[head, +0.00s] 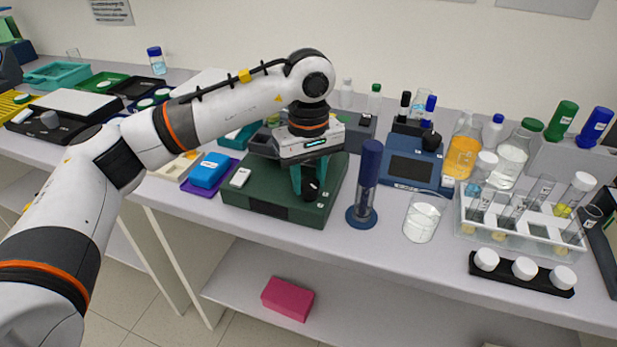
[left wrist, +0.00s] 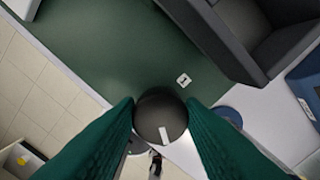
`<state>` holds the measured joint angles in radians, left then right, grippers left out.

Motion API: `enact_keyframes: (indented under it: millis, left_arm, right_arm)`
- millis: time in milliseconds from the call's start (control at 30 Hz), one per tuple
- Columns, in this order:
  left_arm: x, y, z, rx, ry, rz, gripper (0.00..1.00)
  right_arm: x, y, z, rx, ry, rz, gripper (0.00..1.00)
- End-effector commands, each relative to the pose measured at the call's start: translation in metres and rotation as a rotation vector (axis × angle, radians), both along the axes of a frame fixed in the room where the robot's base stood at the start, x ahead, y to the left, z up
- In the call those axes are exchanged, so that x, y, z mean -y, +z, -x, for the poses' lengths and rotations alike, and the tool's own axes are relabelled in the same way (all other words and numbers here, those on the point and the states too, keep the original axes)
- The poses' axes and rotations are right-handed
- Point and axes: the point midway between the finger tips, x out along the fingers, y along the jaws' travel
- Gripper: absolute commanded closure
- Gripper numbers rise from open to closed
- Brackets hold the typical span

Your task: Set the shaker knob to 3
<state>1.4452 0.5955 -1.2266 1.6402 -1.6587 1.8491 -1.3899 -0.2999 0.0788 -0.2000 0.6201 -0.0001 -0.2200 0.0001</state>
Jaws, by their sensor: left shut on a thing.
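The shaker is a dark green box (head: 255,205) near the front edge of the bench; its green top (left wrist: 110,50) fills much of the left wrist view. Its knob (head: 312,187) is black and round. In the left wrist view the knob (left wrist: 158,112) has a white pointer mark toward the lower right of its face. A small white label reading 1 (left wrist: 183,80) sits above and right of the knob there. My left gripper (head: 309,185) has its green fingers on both sides of the knob and is shut on it. My right gripper is not in view.
A blue-capped cylinder (head: 366,180) stands on a round base just right of the shaker. A beaker (head: 424,218) and a test tube rack (head: 520,232) are farther right. A blue box (head: 209,170) lies to the left. A pink box (head: 288,299) is on the lower shelf.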

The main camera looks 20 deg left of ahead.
Motion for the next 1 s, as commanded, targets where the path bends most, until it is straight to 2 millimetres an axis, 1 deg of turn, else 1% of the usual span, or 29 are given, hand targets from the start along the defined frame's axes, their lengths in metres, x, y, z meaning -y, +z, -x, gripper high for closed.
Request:
enact_keyframes:
  millis: [300,333,433,767,867,967,1000]
  left_arm:
    - [0.001,0.001,0.0,0.001,-0.004,0.001,0.88]
    - [0.001,0.001,0.0,0.001,-0.004,0.001,0.6]
    - [0.0,0.001,0.0,0.001,-0.004,0.001,0.44]
    - [0.0,0.003,0.0,0.001,-0.002,0.0,0.43]
    - [0.0,0.012,0.0,0.001,-0.002,0.0,0.43]
    - [0.001,0.029,0.0,0.004,-0.003,0.0,0.43]
    - [0.001,0.038,-0.001,0.005,-0.002,0.001,0.43]
  right_arm:
    - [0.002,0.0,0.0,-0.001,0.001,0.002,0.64]
    - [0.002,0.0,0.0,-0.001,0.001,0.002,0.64]
    - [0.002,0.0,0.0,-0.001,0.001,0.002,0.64]
    - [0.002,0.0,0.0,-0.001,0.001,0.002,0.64]
    - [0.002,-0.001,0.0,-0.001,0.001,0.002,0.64]
    - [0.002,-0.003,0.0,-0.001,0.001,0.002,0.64]
    - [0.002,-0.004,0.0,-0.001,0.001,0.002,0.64]
